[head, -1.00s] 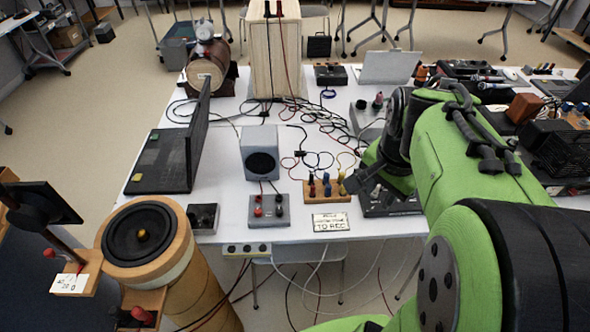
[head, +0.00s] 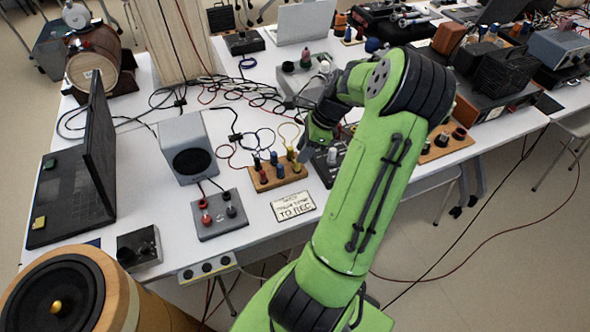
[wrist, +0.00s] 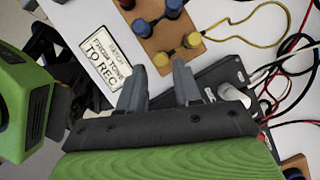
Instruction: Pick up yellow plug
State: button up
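The yellow plug (head: 297,167) sits at the right end of a wooden block (head: 262,187) on the white table. In the wrist view the yellow plug (wrist: 160,59) shows just beyond my fingertips, roughly in line with the gap between them. A second yellow piece (wrist: 192,40) with a yellow cable is beside it. My gripper (wrist: 159,73) is open and empty, with its two grey fingers apart. I cannot tell if a finger touches the plug. In the head view my arm partly hides the gripper near the block.
Blue plugs (wrist: 143,27) are on the same block. A "TO REC" card (head: 293,206) lies in front of it. A dark box (wrist: 222,74) with a white knob is close to the right finger. A grey speaker (head: 186,148) and a terminal box (head: 219,214) stand left. Loose cables lie behind.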

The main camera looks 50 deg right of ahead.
aim_at(297, 170)
jog(key=b+x, duration=0.3)
jog(key=x, duration=0.3)
jog(key=shift+s+d+f, duration=0.1)
jog(key=shift+s+d, duration=0.05)
grip_shut()
jog(key=shift+r, duration=0.2)
notch_tip(297, 170, up, 10)
jog(key=p, duration=0.4)
jog(key=shift+p, duration=0.35)
jog(key=shift+r, duration=0.1)
notch_tip(297, 170, up, 4)
jog(key=p, duration=0.5)
